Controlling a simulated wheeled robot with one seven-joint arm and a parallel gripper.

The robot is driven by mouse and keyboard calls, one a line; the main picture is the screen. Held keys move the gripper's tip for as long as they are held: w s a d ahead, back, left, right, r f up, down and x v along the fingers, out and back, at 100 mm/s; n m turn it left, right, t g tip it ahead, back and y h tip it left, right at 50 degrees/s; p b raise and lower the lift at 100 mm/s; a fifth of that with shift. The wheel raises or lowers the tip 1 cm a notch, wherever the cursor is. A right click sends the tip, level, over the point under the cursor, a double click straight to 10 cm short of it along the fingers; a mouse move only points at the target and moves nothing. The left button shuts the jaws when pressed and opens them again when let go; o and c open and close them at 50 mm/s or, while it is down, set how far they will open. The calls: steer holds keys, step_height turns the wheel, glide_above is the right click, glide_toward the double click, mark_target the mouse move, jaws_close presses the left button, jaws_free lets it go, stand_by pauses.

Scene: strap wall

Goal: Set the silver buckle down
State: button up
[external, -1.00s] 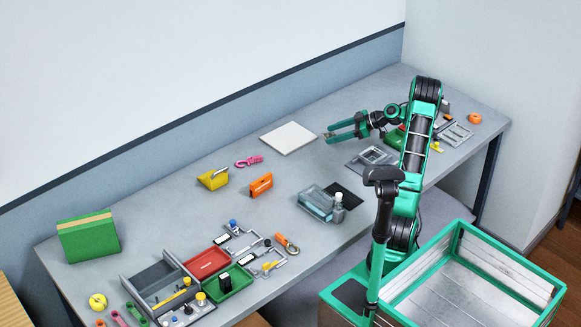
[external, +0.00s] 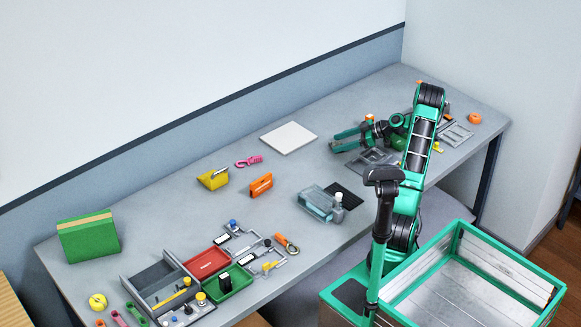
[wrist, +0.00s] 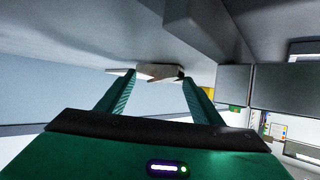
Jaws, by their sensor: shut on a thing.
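My gripper (external: 335,142) has green fingers and is held over the far side of the grey table, right of a white square board (external: 289,138). In the wrist view, a small pale, silvery piece, which I take for the silver buckle (wrist: 158,71), sits between the two fingertips. My gripper is shut on it. In the external view the buckle is too small to make out between the fingers. I cannot tell whether it touches the table.
A grey framed tray (external: 372,160) lies just in front of my gripper. A clear box (external: 320,204), an orange block (external: 261,184), a yellow holder (external: 213,180) and a pink strap (external: 249,161) lie to the left. Bare table lies between the board and the clear box.

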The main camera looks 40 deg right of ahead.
steer(key=shift+f, duration=0.1)
steer(key=o, duration=1.1)
